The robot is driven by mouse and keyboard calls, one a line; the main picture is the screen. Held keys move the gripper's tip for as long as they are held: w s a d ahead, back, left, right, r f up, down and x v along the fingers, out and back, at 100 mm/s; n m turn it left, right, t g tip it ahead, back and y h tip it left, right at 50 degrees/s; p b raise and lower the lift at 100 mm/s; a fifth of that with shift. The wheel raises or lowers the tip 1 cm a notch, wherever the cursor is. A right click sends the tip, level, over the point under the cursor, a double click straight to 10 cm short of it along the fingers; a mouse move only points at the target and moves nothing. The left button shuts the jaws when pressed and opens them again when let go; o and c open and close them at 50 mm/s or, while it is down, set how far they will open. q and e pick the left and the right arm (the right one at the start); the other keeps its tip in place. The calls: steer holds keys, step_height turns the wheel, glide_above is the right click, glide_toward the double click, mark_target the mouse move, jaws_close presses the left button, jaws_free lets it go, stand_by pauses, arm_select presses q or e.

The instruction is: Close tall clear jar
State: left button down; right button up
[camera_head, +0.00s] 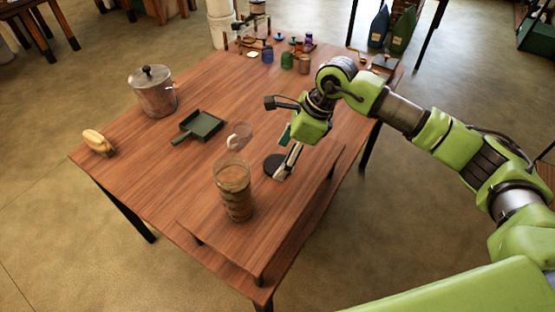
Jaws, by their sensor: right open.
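The tall clear jar (235,192) stands upright near the front of the wooden table, with brown, banded contents inside. Its top rim looks uncovered. A dark round disc (273,166), which looks like a lid, lies to the right of the jar, apart from it. My right gripper (283,172) reaches down from the right, open, with its fingertips at the disc's right side. Whether the fingers touch the disc I cannot tell. My left gripper is not in view.
A small clear glass vessel (240,136) stands just behind the jar. Several small jars, one green (287,60), stand at the back. The table's front left is clear.

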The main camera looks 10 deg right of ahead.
mark_target(280, 164)
steer(key=shift+x, duration=1)
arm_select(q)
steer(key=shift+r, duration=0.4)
arm_select(e)
steer(key=c, duration=0.9)
steer(key=shift+r, duration=0.1)
